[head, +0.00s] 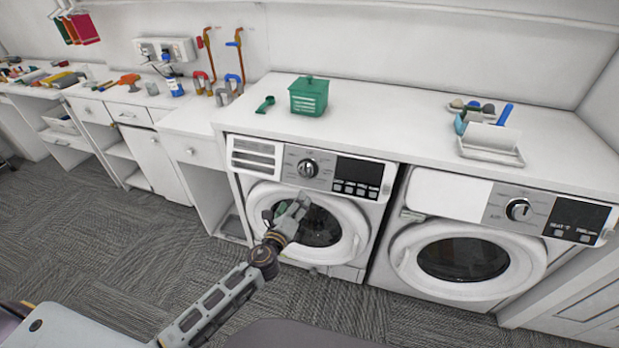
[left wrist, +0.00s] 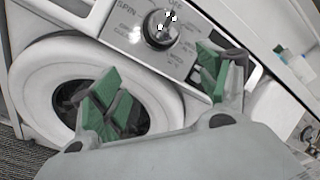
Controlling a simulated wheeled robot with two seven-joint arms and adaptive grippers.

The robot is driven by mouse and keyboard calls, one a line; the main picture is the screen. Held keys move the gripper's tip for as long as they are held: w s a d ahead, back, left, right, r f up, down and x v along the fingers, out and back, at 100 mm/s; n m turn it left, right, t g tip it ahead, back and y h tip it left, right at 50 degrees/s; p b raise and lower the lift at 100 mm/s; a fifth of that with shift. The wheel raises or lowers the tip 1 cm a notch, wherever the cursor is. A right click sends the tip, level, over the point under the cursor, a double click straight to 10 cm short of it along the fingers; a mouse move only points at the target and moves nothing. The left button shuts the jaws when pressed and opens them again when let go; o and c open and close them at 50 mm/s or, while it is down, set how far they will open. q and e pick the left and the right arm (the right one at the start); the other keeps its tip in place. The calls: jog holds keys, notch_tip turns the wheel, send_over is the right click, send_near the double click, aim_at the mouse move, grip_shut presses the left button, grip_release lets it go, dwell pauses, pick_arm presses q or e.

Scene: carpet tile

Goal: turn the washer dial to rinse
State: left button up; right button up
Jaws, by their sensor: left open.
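The washer is the left of two white front-loaders (head: 370,228). Its dial (head: 308,168) is a round silver knob on the grey panel, left of a dark display. The dial also shows in the left wrist view (left wrist: 160,28), with small printed labels around it, too blurred to tell which setting it points at. My left gripper (head: 292,212) is in front of the washer's round door, below the dial and apart from it. In the left wrist view its green-padded fingers (left wrist: 157,88) are spread and empty, with the dial beyond them. My right gripper is not seen.
A second front-loader (head: 408,262) with its own dial (head: 518,209) stands to the right. On the white counter above are a green box (head: 309,96), a green scoop (head: 265,104) and a white tray (head: 490,158). The carpet floor in front is clear.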

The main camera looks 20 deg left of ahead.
pick_arm(q)
jog(key=shift+s+a+r+m+t+y, duration=0.15)
jog(key=shift+r+m, duration=0.25)
jog(key=shift+m, duration=0.85)
jog(key=shift+w+d+r+m+t+y, duration=0.15)
jog(key=shift+r+m, duration=0.25)
jog(key=shift+m, duration=0.8)
jog(key=shift+s+a+r+m+t+y, duration=0.15)
jog(key=shift+r+m, duration=0.25)
jog(key=shift+m, duration=0.85)
jog(key=shift+w, duration=0.25)
